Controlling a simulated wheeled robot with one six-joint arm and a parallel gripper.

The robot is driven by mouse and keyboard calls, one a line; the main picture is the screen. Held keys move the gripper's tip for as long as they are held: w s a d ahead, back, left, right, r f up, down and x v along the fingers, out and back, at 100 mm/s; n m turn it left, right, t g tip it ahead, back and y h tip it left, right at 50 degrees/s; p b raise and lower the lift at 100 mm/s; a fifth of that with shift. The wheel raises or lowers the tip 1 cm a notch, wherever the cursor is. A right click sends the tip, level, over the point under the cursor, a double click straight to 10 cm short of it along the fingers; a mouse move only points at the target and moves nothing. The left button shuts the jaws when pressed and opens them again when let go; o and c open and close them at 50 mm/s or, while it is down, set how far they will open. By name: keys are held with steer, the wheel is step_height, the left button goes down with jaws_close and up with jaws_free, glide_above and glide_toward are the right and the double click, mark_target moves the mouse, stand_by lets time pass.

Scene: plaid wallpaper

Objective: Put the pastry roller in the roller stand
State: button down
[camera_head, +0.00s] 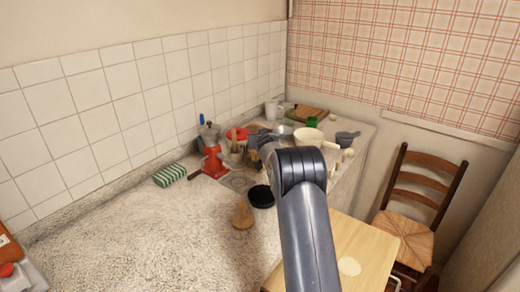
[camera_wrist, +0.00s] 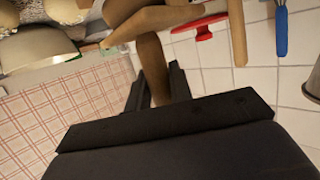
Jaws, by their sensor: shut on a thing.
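In the wrist view my gripper (camera_wrist: 156,86) is shut on a brown wooden handle, which I take to be the pastry roller (camera_wrist: 153,62). It widens toward the top edge, where its far end is out of view. Pale wooden bars (camera_wrist: 158,19) and an upright pale piece (camera_wrist: 238,32) lie beyond it. They may be the roller stand; I cannot tell whether the roller touches them. In the head view my arm reaches over the back of the counter and hides most of the gripper and the held roller.
Crowded counter back: red grinder (camera_head: 213,163), moka pot (camera_head: 209,134), cream bowl (camera_head: 309,136), grey pot (camera_head: 347,138), black dish (camera_head: 262,197). A striped green block (camera_head: 169,175) and a wooden pear-shaped thing (camera_head: 242,214) stand nearer. The front-left counter (camera_head: 130,235) is clear. A chair (camera_head: 415,205) stands right.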

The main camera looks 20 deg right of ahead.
steer(key=shift+f+b, duration=1.3)
steer(key=shift+f, duration=0.3)
steer(key=shift+f, duration=0.15)
steer(key=c, duration=1.3)
jaws_free()
steer(key=shift+o, duration=0.2)
steer(key=shift+r, duration=0.2)
steer(key=shift+s+f+b, duration=0.1)
steer(key=shift+s+b, duration=0.15)
steer(key=shift+b, duration=0.1)
steer(key=b+v, duration=0.5)
steer(key=v, duration=0.6)
steer(key=shift+s, duration=0.25)
steer(key=shift+w+a, duration=0.1)
steer(key=shift+a, duration=0.05)
